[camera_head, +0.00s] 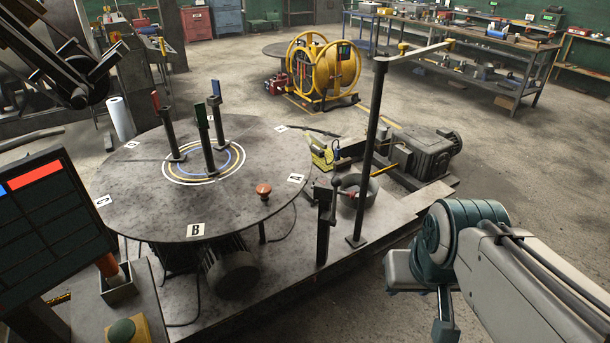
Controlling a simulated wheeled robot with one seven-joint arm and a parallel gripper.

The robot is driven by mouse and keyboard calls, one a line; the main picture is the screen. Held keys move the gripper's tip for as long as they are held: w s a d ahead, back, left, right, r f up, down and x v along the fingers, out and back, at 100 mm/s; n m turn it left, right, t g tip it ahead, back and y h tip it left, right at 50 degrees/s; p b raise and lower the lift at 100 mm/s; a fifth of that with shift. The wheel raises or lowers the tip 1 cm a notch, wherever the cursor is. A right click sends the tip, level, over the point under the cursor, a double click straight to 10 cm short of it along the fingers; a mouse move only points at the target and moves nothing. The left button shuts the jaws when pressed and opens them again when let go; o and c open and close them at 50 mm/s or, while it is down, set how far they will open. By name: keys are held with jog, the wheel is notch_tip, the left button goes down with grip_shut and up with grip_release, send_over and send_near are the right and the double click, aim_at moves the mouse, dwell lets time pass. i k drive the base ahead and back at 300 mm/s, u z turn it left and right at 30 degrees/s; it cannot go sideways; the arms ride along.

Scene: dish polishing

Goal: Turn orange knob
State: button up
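A small orange-brown knob (263,189) with a rounded cap stands upright near the front right rim of the round grey table (150,215), between the labels B (196,230) and A (296,178). An orange upright handle (107,265) rises from a dark box (118,282) at the lower left, beside the dark screen (50,225). I cannot tell from this view whether the knob is turned. My arm enters at the lower right, well apart from both.
Three upright posts with coloured tops (209,140) stand on the table's middle. A tall dark pole (370,150) with a side bar, a bucket (358,190) and a motor (432,153) stand to the right. A green button (123,331) sits at the bottom left.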

aim_at(263, 189)
jog(key=z, duration=0.05)
jog(key=i, duration=1.2)
jog(key=u, duration=0.65)
